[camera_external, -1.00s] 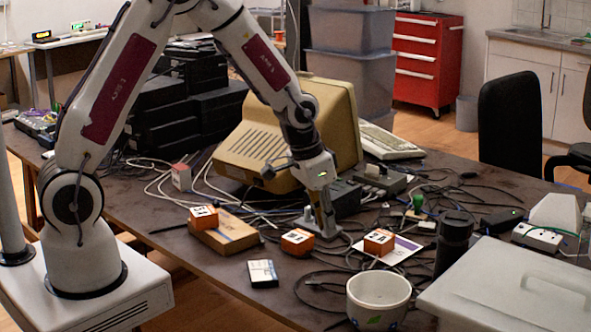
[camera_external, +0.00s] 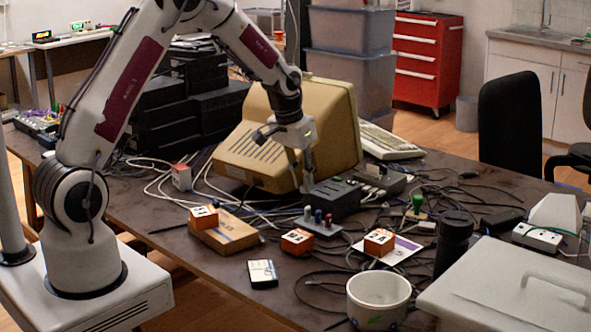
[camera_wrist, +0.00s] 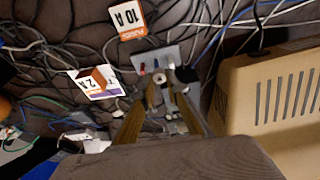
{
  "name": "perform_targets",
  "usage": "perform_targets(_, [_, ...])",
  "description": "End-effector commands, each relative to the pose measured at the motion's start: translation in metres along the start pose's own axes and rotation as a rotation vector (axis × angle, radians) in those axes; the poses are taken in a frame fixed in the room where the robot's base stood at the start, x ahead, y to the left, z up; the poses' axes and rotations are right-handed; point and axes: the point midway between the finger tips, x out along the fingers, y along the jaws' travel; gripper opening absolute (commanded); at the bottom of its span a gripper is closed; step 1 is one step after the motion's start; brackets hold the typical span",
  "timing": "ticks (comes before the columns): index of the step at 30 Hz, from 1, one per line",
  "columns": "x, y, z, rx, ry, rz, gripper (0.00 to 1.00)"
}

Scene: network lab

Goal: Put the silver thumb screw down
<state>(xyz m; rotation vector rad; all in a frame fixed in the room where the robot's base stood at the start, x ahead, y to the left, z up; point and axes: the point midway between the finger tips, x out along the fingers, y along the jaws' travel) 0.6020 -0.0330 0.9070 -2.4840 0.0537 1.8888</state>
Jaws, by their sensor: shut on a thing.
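My gripper (camera_external: 304,186) hangs above the table in front of the beige monitor, just behind a small grey plate. In the wrist view its fingers (camera_wrist: 163,90) close on a small round silver piece, the silver thumb screw (camera_wrist: 160,78). The screw is held in the air; most of it is hidden by the fingers, and in the external view it is too small to make out. The grey plate (camera_external: 327,230) carries several short upright posts with coloured tops, and it also shows in the wrist view (camera_wrist: 171,54) just beyond the fingertips.
The beige monitor (camera_external: 260,150) and a black box (camera_external: 335,198) stand close to my gripper. Orange-and-white cubes (camera_external: 297,241) (camera_external: 379,242), a cardboard box (camera_external: 228,236) and tangled cables cover the table. A white pot (camera_external: 378,299) and a dark bottle (camera_external: 453,243) stand in front right.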

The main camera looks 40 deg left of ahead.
Motion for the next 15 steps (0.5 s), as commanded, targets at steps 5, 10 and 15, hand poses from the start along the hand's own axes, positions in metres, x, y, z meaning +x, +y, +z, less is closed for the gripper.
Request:
perform_targets(5, [-0.002, -0.056, -0.018, -0.098, 0.001, -0.027, 0.06])
perform_targets(10, [-0.005, -0.109, -0.029, -0.189, 0.002, -0.052, 0.06])
perform_targets(15, [-0.010, -0.163, -0.035, -0.278, 0.001, -0.077, 0.06])
